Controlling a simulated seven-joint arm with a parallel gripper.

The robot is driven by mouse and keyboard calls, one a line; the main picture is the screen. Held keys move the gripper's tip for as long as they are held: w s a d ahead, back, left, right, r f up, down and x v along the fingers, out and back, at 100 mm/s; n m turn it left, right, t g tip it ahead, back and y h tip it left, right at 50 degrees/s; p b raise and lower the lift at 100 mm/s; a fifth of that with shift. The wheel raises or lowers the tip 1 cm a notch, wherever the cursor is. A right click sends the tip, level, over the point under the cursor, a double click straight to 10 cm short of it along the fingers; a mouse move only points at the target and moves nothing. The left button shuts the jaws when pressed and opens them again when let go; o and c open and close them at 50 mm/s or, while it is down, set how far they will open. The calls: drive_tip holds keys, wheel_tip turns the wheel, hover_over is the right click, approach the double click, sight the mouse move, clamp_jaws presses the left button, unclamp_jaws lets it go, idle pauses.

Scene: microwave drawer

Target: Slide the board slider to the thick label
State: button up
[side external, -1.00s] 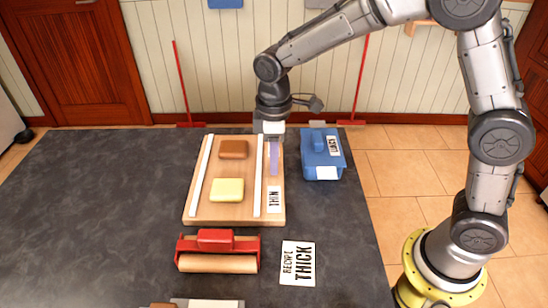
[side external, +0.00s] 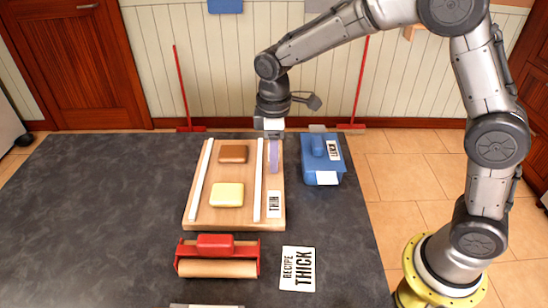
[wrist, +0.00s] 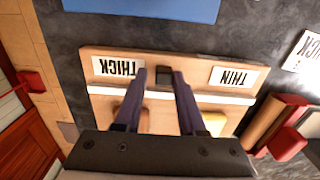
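The wooden board (side external: 234,218) lies on the dark counter. In the wrist view, the small black slider (wrist: 164,76) sits on it between the THICK label (wrist: 118,67) on the left and the THIN label (wrist: 234,76) on the right. The THIN label (side external: 274,204) also shows at the board's near end in the side view, where the slider and THICK label are hidden. My gripper (side external: 273,170) points down at the far right part of the board. Its purple fingers (wrist: 159,76) stand apart on either side of the slider, with a visible gap on the left.
White rails (side external: 258,185), a brown block (side external: 233,154) and a yellow block (side external: 227,195) are on the board. A blue container (side external: 322,160) stands close on its right. A red-handled roller (side external: 217,257) and a RECIPE THICK card (side external: 298,268) lie in front. The left counter is clear.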

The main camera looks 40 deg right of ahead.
drive_tip(key=o, duration=0.3)
wheel_tip(320, 180, up, 14)
idle(0.6)
